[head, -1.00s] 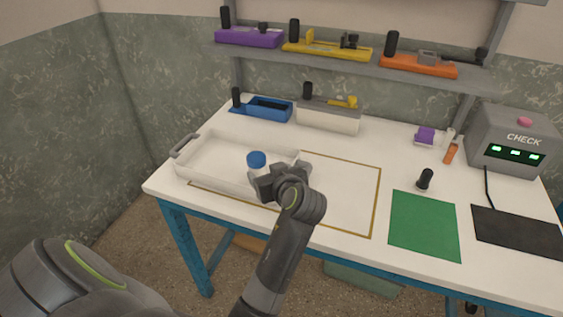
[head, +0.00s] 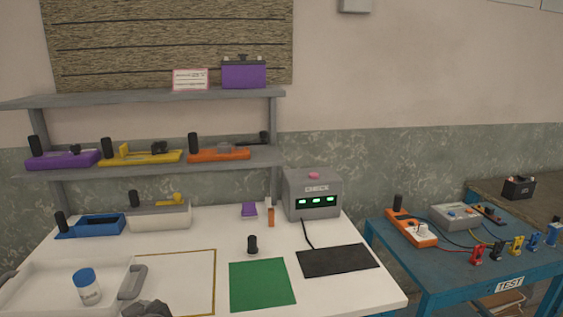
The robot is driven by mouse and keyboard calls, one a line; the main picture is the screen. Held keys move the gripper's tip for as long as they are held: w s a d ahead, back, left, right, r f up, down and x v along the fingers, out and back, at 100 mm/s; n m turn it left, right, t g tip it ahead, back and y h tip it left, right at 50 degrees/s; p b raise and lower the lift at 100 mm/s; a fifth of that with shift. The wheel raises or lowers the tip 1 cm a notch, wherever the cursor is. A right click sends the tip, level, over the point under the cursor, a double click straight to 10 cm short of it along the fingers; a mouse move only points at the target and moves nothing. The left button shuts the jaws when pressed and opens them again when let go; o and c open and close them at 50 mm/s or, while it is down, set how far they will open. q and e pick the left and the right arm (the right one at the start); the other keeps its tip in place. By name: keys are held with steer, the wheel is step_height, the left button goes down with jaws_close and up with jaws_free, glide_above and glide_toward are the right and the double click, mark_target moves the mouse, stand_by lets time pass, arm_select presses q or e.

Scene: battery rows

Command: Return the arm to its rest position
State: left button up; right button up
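In the head view, a dark grey part of my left arm, seemingly at the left gripper (head: 147,308), shows at the bottom edge, just right of the white tray (head: 40,272). It is cut off by the frame, and its fingers cannot be made out. My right gripper is out of view.
The white table holds a green mat (head: 262,284), a black mat (head: 337,260), a black cylinder (head: 252,245) and a grey CHECK box (head: 313,195). Shelves (head: 70,172) stand behind. A blue TEST table (head: 450,285) with testers and clips stands at right.

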arm_select(q)
steer(key=s+a+f+m+g+h, duration=0.2)
steer(key=s+f+m+h, duration=0.3)
steer(key=s+f, duration=0.9)
steer(key=s+d+f+m+g+h, duration=0.1)
steer(key=s+d+m+h, duration=0.15)
steer(key=s, duration=0.55)
steer(key=s+d+f+m+g+h, duration=0.1)
steer(key=s+d+m+h, duration=0.15)
steer(key=s, duration=0.45)
step_height(320, 180, down, 24)
steer(key=a+g, duration=0.1)
steer(key=a, duration=0.2)
steer(key=s+d+f+g+p, duration=0.1)
steer(key=s+f, duration=1.4)
steer(key=shift+s+d+f+g, duration=0.2)
steer(key=shift+d+g, duration=0.1)
steer(key=shift+d, duration=0.1)
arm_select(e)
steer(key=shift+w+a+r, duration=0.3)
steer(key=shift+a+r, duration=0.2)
